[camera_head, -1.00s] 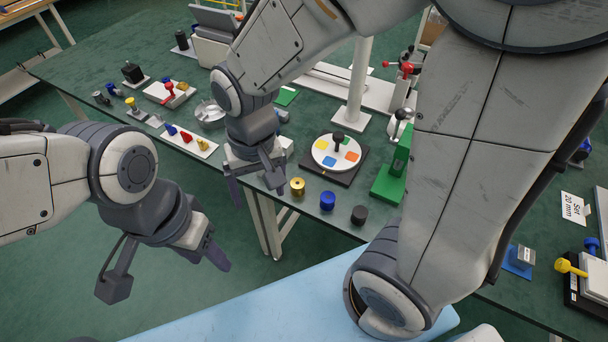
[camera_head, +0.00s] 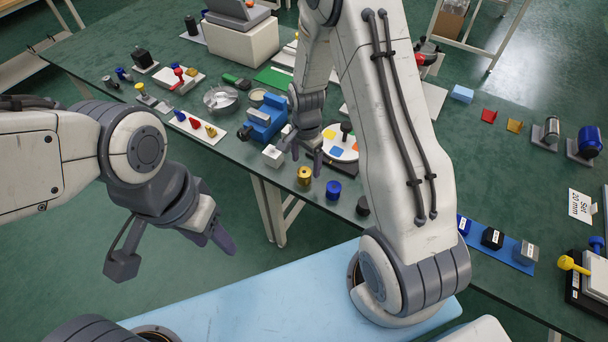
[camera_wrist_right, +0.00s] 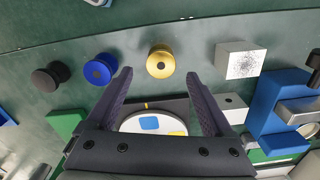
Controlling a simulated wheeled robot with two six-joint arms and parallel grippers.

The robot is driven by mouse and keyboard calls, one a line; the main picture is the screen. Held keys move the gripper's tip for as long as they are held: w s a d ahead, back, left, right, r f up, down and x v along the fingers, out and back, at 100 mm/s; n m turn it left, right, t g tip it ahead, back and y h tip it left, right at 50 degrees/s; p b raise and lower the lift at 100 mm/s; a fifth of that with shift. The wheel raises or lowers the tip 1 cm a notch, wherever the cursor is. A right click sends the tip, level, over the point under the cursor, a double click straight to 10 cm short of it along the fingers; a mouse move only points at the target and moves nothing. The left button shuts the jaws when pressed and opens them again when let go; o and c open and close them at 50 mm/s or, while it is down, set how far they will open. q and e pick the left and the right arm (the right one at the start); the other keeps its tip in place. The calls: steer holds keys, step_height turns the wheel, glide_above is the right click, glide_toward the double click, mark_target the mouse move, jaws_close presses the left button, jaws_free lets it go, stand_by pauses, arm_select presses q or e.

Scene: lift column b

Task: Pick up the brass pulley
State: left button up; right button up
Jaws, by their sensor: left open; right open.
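The brass pulley (camera_head: 304,175) is a small gold spool standing upright near the table's front edge, left of a blue pulley (camera_head: 333,191) and a black pulley (camera_head: 362,205). In the right wrist view the brass pulley (camera_wrist_right: 160,62) lies ahead of the fingertips, roughly between their lines, and is not touched. My right gripper (camera_head: 306,160) is open and empty, just behind and above the brass pulley; its fingers also show in the right wrist view (camera_wrist_right: 157,85). My left gripper (camera_head: 172,260) is open and empty, off the table's front edge at the left.
A white disc (camera_head: 342,148) with coloured patches on a black base stands behind the pulleys. A blue vise (camera_head: 263,120) and a white block (camera_head: 273,155) stand left of the right gripper. A strip with coloured pieces (camera_head: 196,126) lies farther left.

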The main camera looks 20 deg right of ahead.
mark_target(305, 171)
steer(key=shift+a+f+p, duration=0.1)
steer(key=shift+f+p, duration=0.25)
steer(key=shift+f, duration=2)
jaws_close()
steer(key=shift+r, duration=0.1)
